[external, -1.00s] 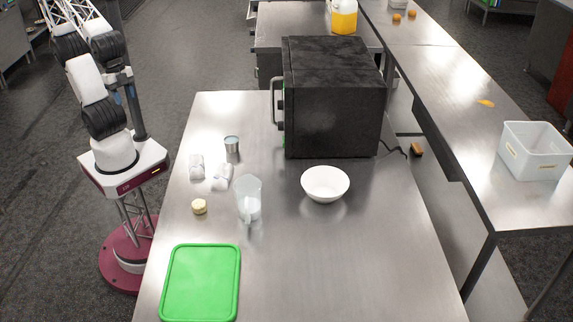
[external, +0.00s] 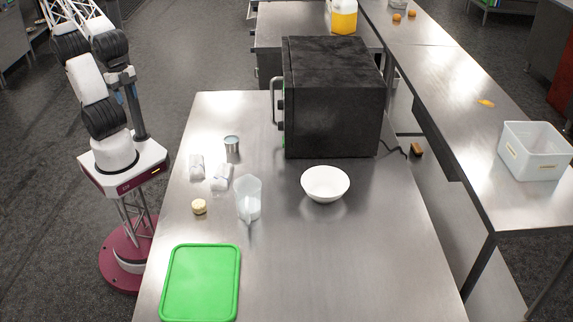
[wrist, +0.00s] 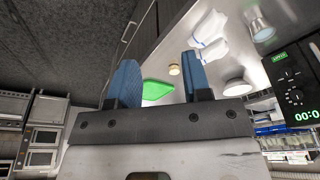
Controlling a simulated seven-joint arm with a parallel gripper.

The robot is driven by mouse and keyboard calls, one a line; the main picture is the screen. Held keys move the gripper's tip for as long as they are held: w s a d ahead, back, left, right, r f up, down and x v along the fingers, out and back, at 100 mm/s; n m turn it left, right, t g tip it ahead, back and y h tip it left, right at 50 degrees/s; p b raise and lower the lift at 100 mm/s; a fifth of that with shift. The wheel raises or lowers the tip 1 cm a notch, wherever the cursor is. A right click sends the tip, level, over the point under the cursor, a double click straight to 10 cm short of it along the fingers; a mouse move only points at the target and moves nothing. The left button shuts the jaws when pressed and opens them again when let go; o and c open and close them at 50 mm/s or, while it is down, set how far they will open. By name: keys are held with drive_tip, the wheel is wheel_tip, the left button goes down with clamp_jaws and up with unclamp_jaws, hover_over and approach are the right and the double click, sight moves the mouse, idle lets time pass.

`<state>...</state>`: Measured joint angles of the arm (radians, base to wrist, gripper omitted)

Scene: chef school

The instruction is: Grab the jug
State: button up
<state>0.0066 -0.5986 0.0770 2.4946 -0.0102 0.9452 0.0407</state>
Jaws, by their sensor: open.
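The clear jug (external: 249,199) stands upright on the steel table in the external view, between the small packets and the white bowl. Its handle side faces the front. My gripper (wrist: 160,62) shows in the wrist view with its two blue fingers apart and nothing between them. It is well away from the jug.
A white bowl (external: 325,184) and a dark oven (external: 333,100) are right of the jug. White packets (external: 220,178), a can (external: 232,147) and a small pale yellow item (external: 199,207) are left of it. A green board (external: 200,283) lies in front. The table's right front is clear.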

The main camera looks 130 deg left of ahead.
drive_tip(key=w+r+m, duration=0.1)
drive_tip(key=w+r, duration=0.1)
drive_tip(key=w, duration=0.6)
drive_tip(key=w+r+m, duration=0.1)
drive_tip(key=w+r, duration=0.1)
drive_tip(key=w, duration=0.6)
drive_tip(key=m+g, duration=0.3)
drive_tip(key=m, duration=0.1)
approach(246, 205)
drive_tip(key=f, duration=0.5)
drive_tip(key=shift+s+f, duration=0.15)
drive_tip(key=shift+s, duration=0.25)
drive_tip(key=shift+w+f, duration=0.2)
drive_tip(key=shift+f, duration=0.1)
drive_tip(key=shift+f, duration=1.2)
drive_tip(key=shift+f, duration=0.1)
